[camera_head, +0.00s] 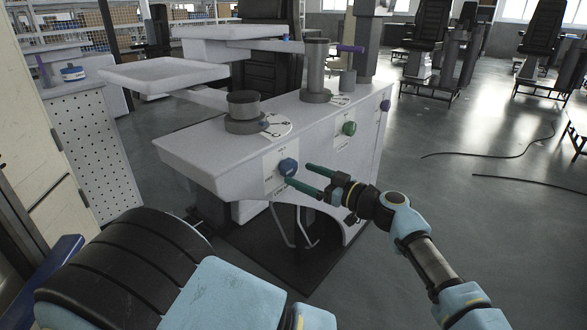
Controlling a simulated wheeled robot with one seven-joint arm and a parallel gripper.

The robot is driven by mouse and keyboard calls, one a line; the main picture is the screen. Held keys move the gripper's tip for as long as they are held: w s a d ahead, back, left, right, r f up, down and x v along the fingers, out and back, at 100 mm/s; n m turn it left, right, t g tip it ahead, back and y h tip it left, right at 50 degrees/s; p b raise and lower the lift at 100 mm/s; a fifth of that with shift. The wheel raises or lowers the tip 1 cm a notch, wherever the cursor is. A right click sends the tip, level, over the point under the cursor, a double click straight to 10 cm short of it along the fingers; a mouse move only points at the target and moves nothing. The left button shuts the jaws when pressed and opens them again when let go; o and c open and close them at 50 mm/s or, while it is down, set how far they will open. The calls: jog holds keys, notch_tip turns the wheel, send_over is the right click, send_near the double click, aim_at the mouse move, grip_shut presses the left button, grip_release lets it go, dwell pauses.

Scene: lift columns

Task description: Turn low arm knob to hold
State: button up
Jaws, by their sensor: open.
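A blue knob (288,167) sits on a white label plate (281,168) on the front face of the white cabinet (215,170), below the lower, shorter column. A green knob (349,128) sits farther right on the same face, and a purple knob (385,105) near its right end. My gripper (297,174) reaches in from the right with its two green fingers spread apart. The fingertips are close to the blue knob, one above and one below its right side. I cannot tell whether they touch it. The label's lettering is too small to read surely.
A short dark column (244,106) and a taller grey column (316,70) stand on the cabinet, with white trays (163,72) on arms at the left. A perforated cabinet (95,135) stands far left. Black cables (490,155) lie on the open floor at right.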

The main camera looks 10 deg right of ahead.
aim_at(292, 171)
jog(key=shift+p+x, duration=0.3)
jog(key=shift+x, duration=1.65)
jog(key=shift+c, duration=0.3)
jog(key=shift+s, duration=0.1)
jog(key=c, duration=1.3)
jog(key=shift+o, duration=0.2)
